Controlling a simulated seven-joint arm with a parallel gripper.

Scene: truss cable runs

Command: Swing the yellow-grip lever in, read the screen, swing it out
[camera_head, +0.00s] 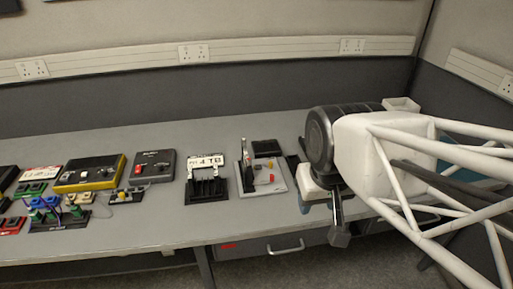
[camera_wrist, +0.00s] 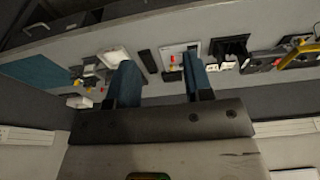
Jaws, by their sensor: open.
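My gripper (camera_wrist: 163,78) is open and empty, its two blue-grey fingers apart in the wrist view. In the head view my gripper (camera_head: 322,208) hangs near the table's front edge, right of a pale grey plate (camera_head: 275,187) with an upright dark panel and small red and yellow parts. That plate also shows beyond and between the fingers in the wrist view (camera_wrist: 168,52). I cannot tell for sure which small part is the yellow-grip lever, or how it is swung. A dark flat panel (camera_head: 267,148) lies behind the plate; no readable screen is clear.
Left of the plate stand a black rack with a white "4 TB" label (camera_head: 206,161), a dark box with a red switch (camera_head: 154,166) and a yellow-edged box (camera_head: 90,174). Several small boards crowd the far left. Bare table lies behind them.

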